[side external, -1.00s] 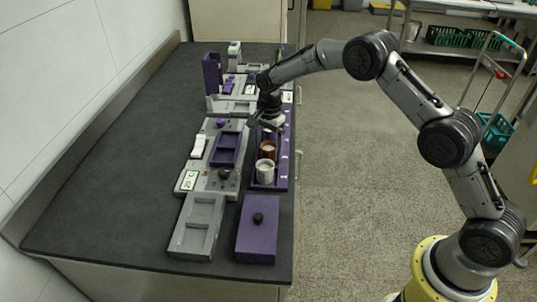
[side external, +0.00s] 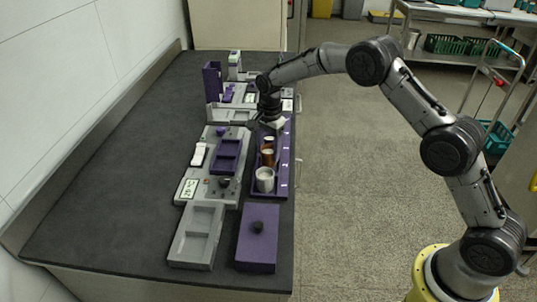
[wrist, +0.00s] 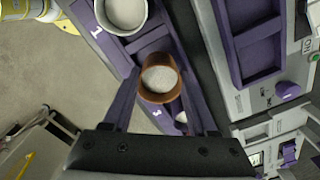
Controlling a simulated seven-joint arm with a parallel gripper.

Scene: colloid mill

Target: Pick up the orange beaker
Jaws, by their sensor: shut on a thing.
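The orange beaker (wrist: 157,94), brownish with pale contents, sits upright between the two fingers of my gripper (wrist: 160,82) in the wrist view. The fingers are shut on its sides. In the side view the orange beaker (side external: 268,159) shows in the purple rack, between a white beaker nearer the camera and another vessel farther back. My gripper (side external: 269,128) points down over the rack's far part there, its fingertips hard to make out. I cannot tell whether the beaker is clear of the rack floor.
The purple rack (side external: 284,178) has numbered places along the bench's right edge. A white beaker (side external: 265,182) stands in it, and a pale vessel (wrist: 181,117) is partly hidden beyond the orange one. The grey machine panel (side external: 203,186) and a purple block (side external: 257,244) are close by. The left bench is clear.

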